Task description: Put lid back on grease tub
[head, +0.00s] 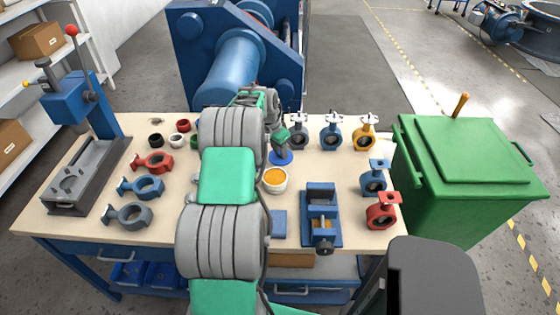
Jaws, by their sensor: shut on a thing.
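The grease tub (274,189) is a small white tub, open at the top with orange grease showing. It stands on the workbench (340,165) just right of my arm. A round blue lid (282,159) is right behind the tub, held at my gripper (281,149). My gripper is shut on the lid; its fingertips are small and partly hidden by the hand. The lid looks apart from the tub's rim, but its height above the bench cannot be told.
A blue vise (322,218) stands right of the tub, with a flat blue block (279,223) in front. Several valve bodies (331,137) line the back and right, others the left. A press (75,130) stands at far left. A green bin (455,180) is beside the bench.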

